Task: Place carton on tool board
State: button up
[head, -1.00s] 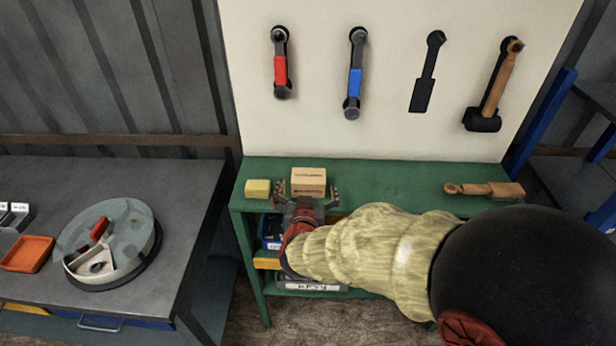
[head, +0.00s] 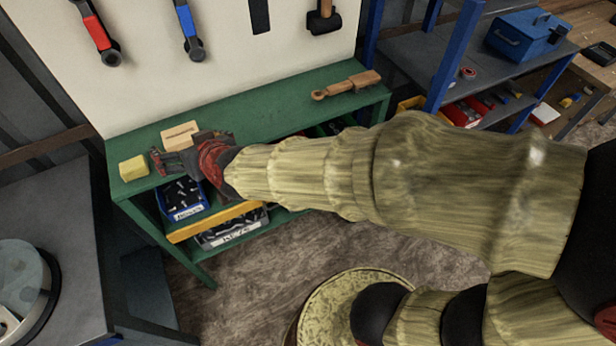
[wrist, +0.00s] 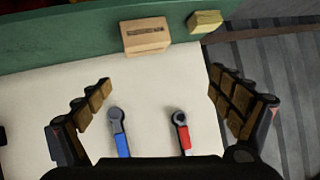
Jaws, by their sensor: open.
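The carton (head: 180,134), a small tan box with dark print, sits on the green bench top (head: 262,118) at the foot of the white tool board (head: 235,70). It also shows in the wrist view (wrist: 146,37), resting on the green top. My gripper (head: 178,158) is open just in front of the carton and partly overlaps it in the head view. In the wrist view my fingers (wrist: 160,88) are spread wide with nothing between them, and the carton lies beyond the tips. The board's tools hang above the bench.
A yellow block (head: 133,168) sits left of the carton. A wooden-handled brush or tool (head: 346,86) lies at the bench's right. Bins of parts (head: 185,200) stand on the shelf below. A grey table is at the left, and a blue-framed shelf (head: 445,60) at the right.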

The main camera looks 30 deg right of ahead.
jog(key=s+d+r+g+h, duration=0.1)
jog(key=s+d+g, duration=0.2)
jog(key=s+d, duration=0.6)
jog(key=s+d+g+h, duration=0.2)
jog(key=s+d+g, duration=0.1)
jog(key=s+d, duration=0.6)
jog(key=s, duration=0.4)
jog(key=shift+s+d+r+m, duration=0.15)
jog(key=shift+s+r+m, duration=0.25)
